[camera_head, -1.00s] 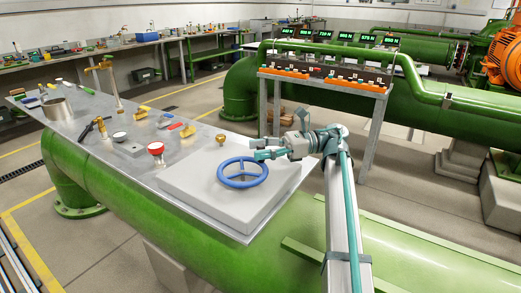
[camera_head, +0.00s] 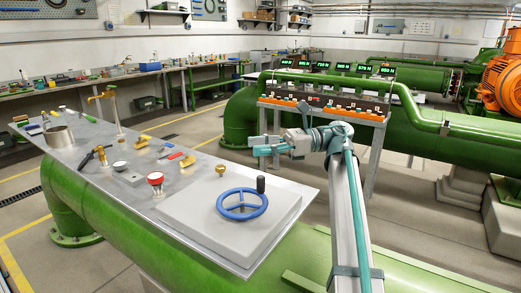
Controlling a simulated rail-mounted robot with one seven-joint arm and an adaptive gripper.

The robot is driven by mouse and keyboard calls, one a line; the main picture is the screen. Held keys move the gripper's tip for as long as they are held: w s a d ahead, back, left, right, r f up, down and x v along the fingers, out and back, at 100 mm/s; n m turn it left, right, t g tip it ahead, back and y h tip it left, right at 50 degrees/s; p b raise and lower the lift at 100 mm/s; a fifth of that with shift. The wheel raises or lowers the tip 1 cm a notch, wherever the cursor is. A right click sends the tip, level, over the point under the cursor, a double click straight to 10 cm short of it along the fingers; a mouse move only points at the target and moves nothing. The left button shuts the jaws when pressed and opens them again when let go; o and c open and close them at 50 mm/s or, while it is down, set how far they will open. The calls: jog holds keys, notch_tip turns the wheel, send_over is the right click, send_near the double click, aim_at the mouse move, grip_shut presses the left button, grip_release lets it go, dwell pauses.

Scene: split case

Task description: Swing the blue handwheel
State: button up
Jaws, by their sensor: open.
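The blue handwheel (camera_head: 242,213) lies flat on a raised light-grey block (camera_head: 195,221) at the near right end of the steel bench top. It has spokes and a blue rim. A black upright handle (camera_head: 261,185) stands at the rim's far right side. My gripper (camera_head: 258,146) is open, with its teal fingers pointing left. It appears above the wheel and the handle in the picture, apart from both, with nothing seen between the fingers.
A red knob (camera_head: 155,179), a brass knob (camera_head: 221,169), several small tools and a metal pot (camera_head: 59,136) are on the bench top. A rack with orange items (camera_head: 322,113) stands behind my arm. A green pipe (camera_head: 165,262) runs under the bench.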

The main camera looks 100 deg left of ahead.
jog(key=shift+w+r, duration=0.2)
jog(key=shift+r, duration=0.05)
jog(key=c, duration=0.4)
jog(key=w+p, duration=0.1)
jog(key=w, duration=0.1)
jog(key=w+p, duration=0.1)
jog(key=p, duration=0.1)
jog(key=shift+w+m+g+y+p, duration=0.3)
jog(key=shift+w+m+y, duration=0.05)
jog(key=shift+m+y, duration=0.05)
grip_shut()
jog(key=w+d+f+m+y+p, duration=0.8)
jog(key=w+f+y+p, duration=0.25)
jog(key=w, duration=0.25)
jog(key=s+a, duration=0.2)
jog(key=s, duration=0.2)
jog(key=s+a+y+p, duration=0.1)
jog(key=s+a, duration=0.1)
jog(key=s, duration=0.3)
jog(key=s+a+f+y, duration=0.1)
jog(key=s+a, duration=0.2)
jog(key=s, duration=0.1)
jog(key=shift+s, duration=0.15)
jog(key=shift+f, duration=0.1)
